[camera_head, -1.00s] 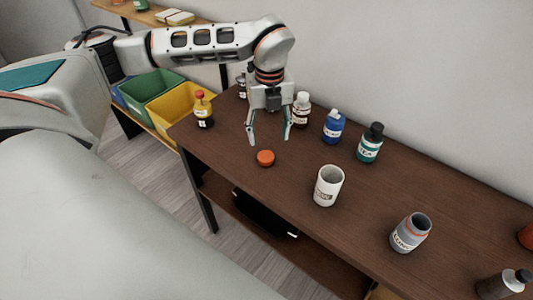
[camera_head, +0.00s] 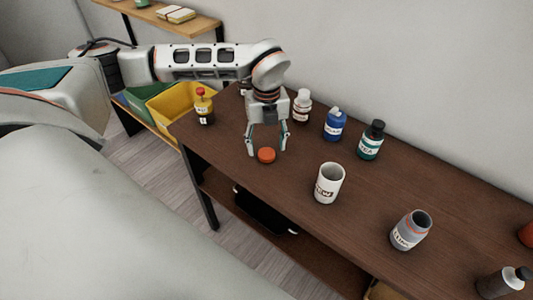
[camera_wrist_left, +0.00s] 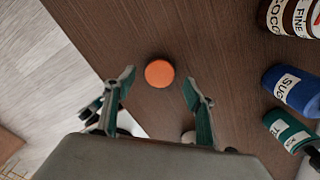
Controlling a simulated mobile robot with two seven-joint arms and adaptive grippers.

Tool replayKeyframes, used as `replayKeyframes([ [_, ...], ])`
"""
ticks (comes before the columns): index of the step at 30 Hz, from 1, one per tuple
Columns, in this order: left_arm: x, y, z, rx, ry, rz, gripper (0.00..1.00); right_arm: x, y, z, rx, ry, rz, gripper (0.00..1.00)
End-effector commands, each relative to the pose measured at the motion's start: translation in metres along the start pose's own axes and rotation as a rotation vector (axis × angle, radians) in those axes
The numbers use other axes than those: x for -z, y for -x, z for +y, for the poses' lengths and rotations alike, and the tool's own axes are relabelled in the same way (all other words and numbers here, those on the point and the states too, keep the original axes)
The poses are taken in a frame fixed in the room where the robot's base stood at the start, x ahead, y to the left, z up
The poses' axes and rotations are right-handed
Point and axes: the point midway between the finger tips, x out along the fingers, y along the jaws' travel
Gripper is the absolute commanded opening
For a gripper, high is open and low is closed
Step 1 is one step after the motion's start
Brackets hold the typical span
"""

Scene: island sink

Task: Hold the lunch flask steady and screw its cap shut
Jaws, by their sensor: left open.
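The lunch flask (camera_head: 408,233) is a grey open-topped jar with a white label and a red band, upright on the right part of the brown table. The orange-red cap (camera_head: 266,156) lies flat on the table, well left of the flask. My left gripper (camera_head: 267,149) points down over the cap, open, with one finger on each side of it. In the left wrist view the cap (camera_wrist_left: 159,74) shows between and slightly beyond the open fingertips (camera_wrist_left: 159,82), with nothing held. My right gripper is not in view.
A white open cup-like container (camera_head: 328,184) stands between cap and flask. Brown (camera_head: 301,108), blue (camera_head: 333,124) and green (camera_head: 370,141) bottles line the wall side. A red-topped bottle (camera_head: 204,107) stands at the left end. A dark bottle (camera_head: 500,282) is lower right.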

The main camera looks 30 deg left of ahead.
Motion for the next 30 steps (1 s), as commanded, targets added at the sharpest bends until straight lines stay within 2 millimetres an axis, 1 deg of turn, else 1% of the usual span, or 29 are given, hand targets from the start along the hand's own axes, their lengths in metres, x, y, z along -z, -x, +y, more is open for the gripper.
replayKeyframes([
  [1, 0.000, -0.008, 0.001, -0.002, 0.000, 0.002, 0.54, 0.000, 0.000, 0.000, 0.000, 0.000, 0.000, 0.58],
  [3, 0.000, -0.016, 0.001, -0.001, 0.000, 0.001, 0.54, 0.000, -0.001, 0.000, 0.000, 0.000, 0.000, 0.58],
  [6, -0.001, -0.022, 0.001, -0.001, 0.000, 0.000, 0.54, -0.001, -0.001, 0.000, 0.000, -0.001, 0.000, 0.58],
  [17, -0.001, -0.023, 0.000, 0.000, 0.000, -0.001, 0.54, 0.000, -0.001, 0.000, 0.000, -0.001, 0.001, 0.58],
  [21, -0.001, -0.023, 0.000, 0.001, 0.000, -0.001, 0.26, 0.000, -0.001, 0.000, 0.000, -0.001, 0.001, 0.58],
  [30, -0.001, -0.023, 0.000, 0.001, 0.000, -0.001, 0.26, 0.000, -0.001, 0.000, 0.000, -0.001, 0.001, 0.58],
])
